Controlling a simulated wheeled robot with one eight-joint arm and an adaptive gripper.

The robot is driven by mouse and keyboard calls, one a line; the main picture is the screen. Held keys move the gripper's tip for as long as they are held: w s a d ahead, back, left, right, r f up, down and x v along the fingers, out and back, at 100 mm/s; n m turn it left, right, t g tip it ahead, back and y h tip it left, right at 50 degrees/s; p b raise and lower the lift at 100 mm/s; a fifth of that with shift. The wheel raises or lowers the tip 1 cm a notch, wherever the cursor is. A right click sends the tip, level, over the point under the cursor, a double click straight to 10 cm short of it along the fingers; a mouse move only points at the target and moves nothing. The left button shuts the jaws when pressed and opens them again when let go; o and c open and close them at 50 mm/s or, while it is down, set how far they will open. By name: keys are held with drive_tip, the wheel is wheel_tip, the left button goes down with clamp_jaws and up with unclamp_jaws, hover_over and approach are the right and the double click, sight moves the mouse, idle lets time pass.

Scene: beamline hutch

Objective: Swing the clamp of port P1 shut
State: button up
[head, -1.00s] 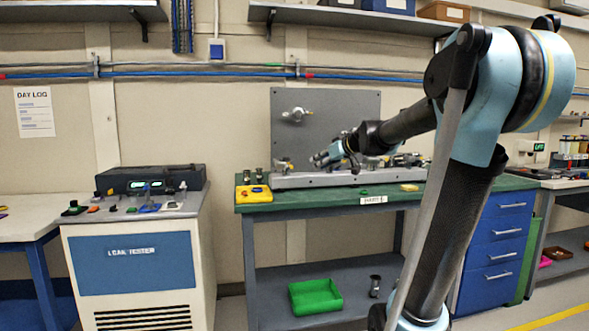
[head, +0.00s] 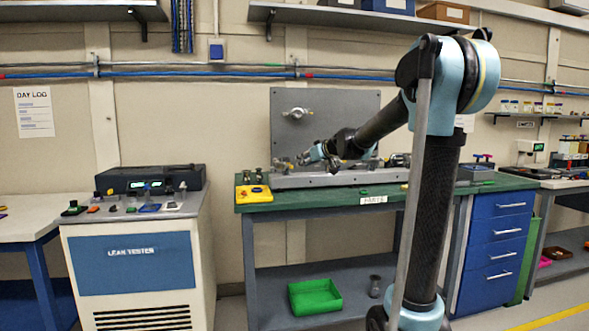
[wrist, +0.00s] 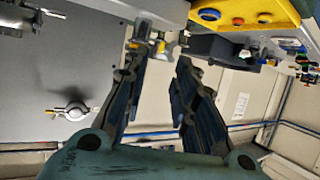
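My gripper (head: 307,155) is over the left part of the grey manifold rail (head: 335,178) on the green bench. In the wrist view my gripper (wrist: 160,60) has its two fingers apart, with nothing held between them. A small metal fitting with a yellowish part (wrist: 158,42) shows just beyond the fingertips; contact cannot be told. In the head view a metal fitting (head: 282,166) stands at the rail's left end, close to the fingertips. No P1 label is legible, and the clamp's position is unclear.
A grey upright panel (head: 345,110) with a round port fitting (head: 297,114) stands behind the rail. It also shows in the wrist view (wrist: 72,112). A yellow box with buttons (head: 254,194) sits at the bench's left front. A green tray (head: 315,297) lies on the lower shelf.

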approach(282, 166)
drive_tip(key=shift+w+a+f, duration=0.1)
drive_tip(key=shift+w+f, duration=1.15)
drive_tip(key=shift+w, duration=0.35)
drive_tip(key=shift+c, duration=0.2)
clamp_jaws()
